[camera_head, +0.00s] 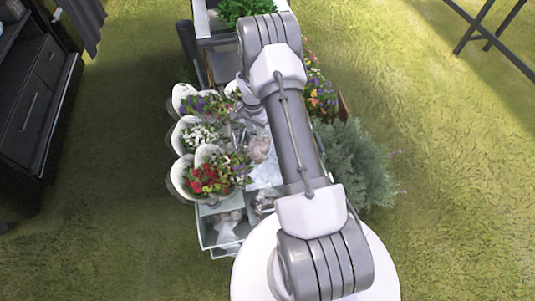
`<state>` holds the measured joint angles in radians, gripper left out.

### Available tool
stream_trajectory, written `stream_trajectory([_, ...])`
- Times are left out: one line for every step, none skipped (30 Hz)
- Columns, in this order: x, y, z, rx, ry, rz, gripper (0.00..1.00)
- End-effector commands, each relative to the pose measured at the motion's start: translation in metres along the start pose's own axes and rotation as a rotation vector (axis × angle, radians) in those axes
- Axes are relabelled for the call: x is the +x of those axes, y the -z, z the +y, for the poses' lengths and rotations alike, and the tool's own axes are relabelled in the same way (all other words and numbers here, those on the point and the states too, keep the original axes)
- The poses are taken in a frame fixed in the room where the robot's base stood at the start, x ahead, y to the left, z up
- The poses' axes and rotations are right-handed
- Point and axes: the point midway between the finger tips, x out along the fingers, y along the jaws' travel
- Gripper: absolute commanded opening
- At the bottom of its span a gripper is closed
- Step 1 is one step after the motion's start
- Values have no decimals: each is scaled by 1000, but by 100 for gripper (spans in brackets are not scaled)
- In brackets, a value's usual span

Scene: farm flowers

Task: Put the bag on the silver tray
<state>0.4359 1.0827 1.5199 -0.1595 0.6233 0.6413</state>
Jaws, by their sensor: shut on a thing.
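A clear bag with pale brownish contents (259,149) shows just left of my arm, over the middle of the flower stand. My gripper (241,132) is small in the picture and partly covered by my arm. It is shut on the bag, at the bag's upper left side; the exact grip is hard to see. A pale silver tray surface (266,174) shows below the bag, partly hidden by my arm. Whether the bag touches it cannot be told.
White flower buckets (177,178) line the stand's left side. A pale open crate (205,235) at the front holds another clear bag (228,224). A grey-green bush (355,165) stands right. A dark cabinet (35,95) is far left. Grass is free on both sides.

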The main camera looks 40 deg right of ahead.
Motion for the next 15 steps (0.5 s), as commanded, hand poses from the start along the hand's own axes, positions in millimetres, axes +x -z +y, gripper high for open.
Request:
stream_trajectory([12,0,0,1,-1,-1,0])
stream_trajectory([20,0,1,1,-2,-2,0])
stream_trajectory([30,-1,1,0,-2,-2,0])
stream_trajectory([38,-1,1,0,-2,-2,0])
stream_trajectory([46,-1,0,-1,-1,-2,0])
stream_trajectory([57,-1,0,0,-2,-2,0])
stream_trajectory([66,-1,1,0,-2,-2,0])
stream_trajectory([76,-1,1,0,-2,-3,0])
stream_trajectory([88,-1,0,-1,-1,-2,0])
stream_trajectory([97,-1,1,-1,-2,-2,0])
stream_trajectory([106,-1,1,0,-2,-2,0])
stream_trajectory([115,-1,0,0,-1,-2,0])
stream_trajectory([121,-1,0,-1,-1,-2,0])
stream_trajectory([126,-1,0,-1,-1,-1,0])
stream_trajectory([131,-1,0,-1,0,-1,0])
